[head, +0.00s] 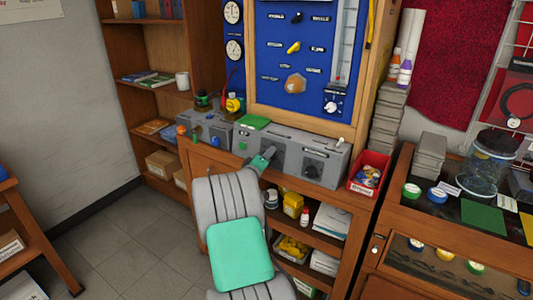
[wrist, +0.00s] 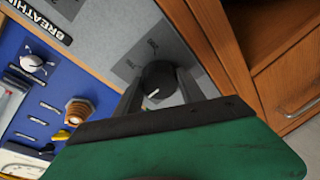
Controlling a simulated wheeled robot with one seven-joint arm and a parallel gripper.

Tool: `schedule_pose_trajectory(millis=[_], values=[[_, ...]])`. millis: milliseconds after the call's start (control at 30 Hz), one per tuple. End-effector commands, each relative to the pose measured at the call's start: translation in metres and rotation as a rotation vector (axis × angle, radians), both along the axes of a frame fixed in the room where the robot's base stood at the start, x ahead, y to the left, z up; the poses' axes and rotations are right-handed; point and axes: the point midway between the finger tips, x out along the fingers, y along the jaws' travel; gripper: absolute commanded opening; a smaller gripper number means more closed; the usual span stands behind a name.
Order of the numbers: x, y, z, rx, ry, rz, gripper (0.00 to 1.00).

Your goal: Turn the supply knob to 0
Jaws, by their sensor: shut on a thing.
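A round black knob (wrist: 158,82) with a white pointer line sits on a grey panel (wrist: 105,35) in the wrist view. The pointer line slants toward the lower left of that picture. The small print on the dark plate around the knob is too blurred to read, so I cannot confirm by name that it is the supply knob. My gripper (wrist: 159,88) is shut on the knob, one finger on each side. In the head view my gripper (head: 264,158) is at the front face of the grey bench unit (head: 283,142); it hides the knob there.
A blue panel (head: 300,60) with more knobs stands behind the unit. A green book (head: 254,121) lies on top. A red bin (head: 369,172) stands to the right. Open shelves with bottles (head: 293,203) lie below. The floor (head: 125,245) at left is clear.

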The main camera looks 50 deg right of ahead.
Motion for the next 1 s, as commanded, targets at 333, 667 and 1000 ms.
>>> schedule_pose_trajectory(millis=[333,667,1000], values=[[-0.0004,-0.0001,0.004,-0.027,0.32,0.066,0.06],[-0.0002,0.0001,0.0037,-0.056,0.627,0.129,0.06],[-0.0002,-0.0001,0.0034,-0.085,0.942,0.194,0.06]])
